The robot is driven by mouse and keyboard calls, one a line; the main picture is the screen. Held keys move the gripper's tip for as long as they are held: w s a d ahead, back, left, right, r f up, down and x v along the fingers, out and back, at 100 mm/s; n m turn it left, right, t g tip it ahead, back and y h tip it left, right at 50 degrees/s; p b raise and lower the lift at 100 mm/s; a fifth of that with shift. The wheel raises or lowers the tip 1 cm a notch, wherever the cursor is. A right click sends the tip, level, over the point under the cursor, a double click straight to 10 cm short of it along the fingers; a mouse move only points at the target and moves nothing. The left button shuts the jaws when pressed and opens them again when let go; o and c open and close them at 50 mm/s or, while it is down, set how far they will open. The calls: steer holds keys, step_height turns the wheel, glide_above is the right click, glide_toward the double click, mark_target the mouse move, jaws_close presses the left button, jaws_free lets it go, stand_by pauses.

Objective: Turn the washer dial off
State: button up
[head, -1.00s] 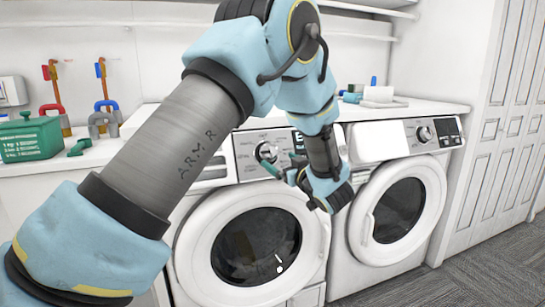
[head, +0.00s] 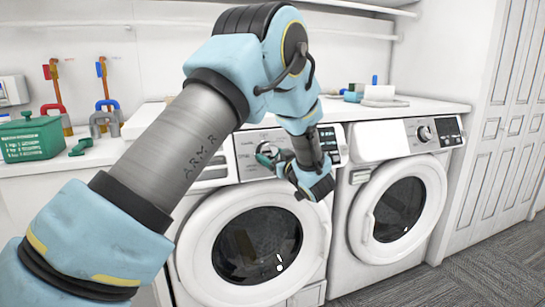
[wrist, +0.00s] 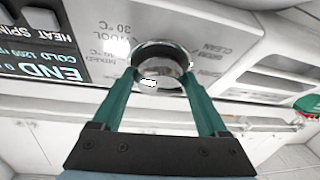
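The washer dial is the round silver knob (wrist: 162,68) in the wrist view, set in the grey control panel (wrist: 100,22) with printed labels around it. In the head view the dial (head: 267,148) is partly covered by my gripper's green fingers. My gripper (head: 265,159) is at the front of the left machine's panel. In the wrist view my gripper (wrist: 162,75) has its two green fingers spread, one on each side of the dial, with the tips at its edges. Whether they press on it cannot be told. The dial's pointer mark is not clear.
The left washer's round door (head: 255,245) is below the panel. A second machine (head: 400,205) with its own dial (head: 424,133) stands to the right. A green box (head: 30,138) and padlock-like items sit on the left counter.

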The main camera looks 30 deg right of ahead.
steer(key=c, duration=0.8)
steer(key=shift+m+h, duration=0.3)
steer(key=m+h, duration=0.1)
steer(key=m, duration=0.1)
steer(key=m+h+p, duration=0.1)
steer(key=m, duration=0.1)
steer(key=m+h+p, duration=0.1)
steer(key=m, duration=0.1)
steer(key=shift+a+r, duration=0.1)
steer(key=shift+a, duration=0.2)
steer(key=m+g+h+p, duration=0.1)
steer(key=m, duration=0.2)
steer(key=m+h+p, duration=0.1)
steer(key=m, duration=0.1)
steer(key=shift+a+r+m+g+h, duration=0.1)
steer(key=shift+a+m+g+h, duration=0.1)
steer(key=shift+m+g+h, duration=0.15)
steer(key=m+g+h+p, duration=0.1)
steer(key=m, duration=0.1)
steer(key=m+g+p, duration=0.1)
steer(key=m, duration=0.2)
steer(key=shift+w+a+r+m+h, duration=0.2)
steer(key=shift+m+h, duration=0.05)
steer(key=shift+h, duration=0.1)
steer(key=shift+m+g+p, duration=1.1)
steer(key=shift+m+g, duration=0.05)
steer(key=shift+m, duration=0.95)
